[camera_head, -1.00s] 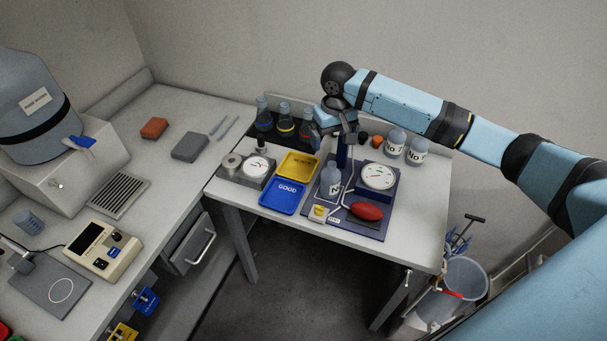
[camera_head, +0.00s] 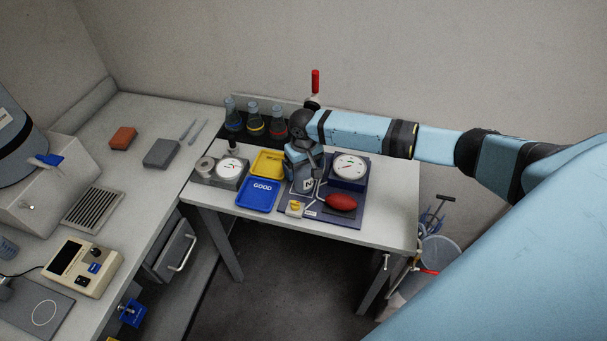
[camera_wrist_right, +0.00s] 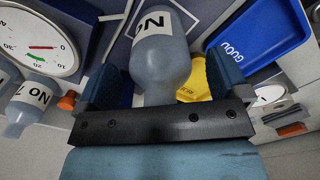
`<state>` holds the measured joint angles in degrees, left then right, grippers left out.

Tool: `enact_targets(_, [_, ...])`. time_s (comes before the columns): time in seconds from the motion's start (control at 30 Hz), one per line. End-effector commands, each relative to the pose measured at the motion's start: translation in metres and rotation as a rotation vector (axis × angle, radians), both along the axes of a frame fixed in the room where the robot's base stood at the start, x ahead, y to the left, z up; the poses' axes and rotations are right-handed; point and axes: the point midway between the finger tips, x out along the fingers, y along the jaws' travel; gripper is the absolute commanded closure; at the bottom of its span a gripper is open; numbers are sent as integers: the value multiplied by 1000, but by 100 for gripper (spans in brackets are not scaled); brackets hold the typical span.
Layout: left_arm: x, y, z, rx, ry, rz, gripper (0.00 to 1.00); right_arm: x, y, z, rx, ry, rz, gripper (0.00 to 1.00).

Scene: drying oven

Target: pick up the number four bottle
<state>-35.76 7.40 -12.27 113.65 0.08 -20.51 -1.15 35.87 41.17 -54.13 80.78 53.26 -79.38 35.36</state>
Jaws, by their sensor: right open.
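A grey bottle (camera_head: 307,186) with a white label stands on the blue-grey mat of the small table. Only part of its label shows in the head view. In the right wrist view the bottle (camera_wrist_right: 162,65) is between my fingers, with "No" on its label and the number not readable. My right gripper (camera_head: 305,165) is open around the bottle's upper part, with a finger on each side. In the wrist view the gripper (camera_wrist_right: 163,80) shows a gap at the right finger; contact at the left is unclear. My left gripper is not in view.
Beside the bottle are a blue GOOD tray (camera_head: 258,194), a yellow tray (camera_head: 267,163), a dial gauge (camera_head: 349,168) and a red bulb (camera_head: 341,202). Flasks (camera_head: 253,122) stand behind. Another labelled bottle (camera_wrist_right: 32,95) shows in the wrist view; my arm hides the back right in the head view.

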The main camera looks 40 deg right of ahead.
Motion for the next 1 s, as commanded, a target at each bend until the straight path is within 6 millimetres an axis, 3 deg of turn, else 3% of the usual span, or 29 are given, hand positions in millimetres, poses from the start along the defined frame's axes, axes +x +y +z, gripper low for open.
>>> enact_targets(0.23, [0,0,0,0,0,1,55,0,0,-2,1,-1,1,6])
enact_targets(0.47, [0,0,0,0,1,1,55,0,0,-2,0,-1,0,59])
enact_targets(0.6, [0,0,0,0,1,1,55,0,0,-2,0,-1,0,65])
enact_targets(1.0, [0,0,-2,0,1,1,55,1,0,8,1,-3,0,65])
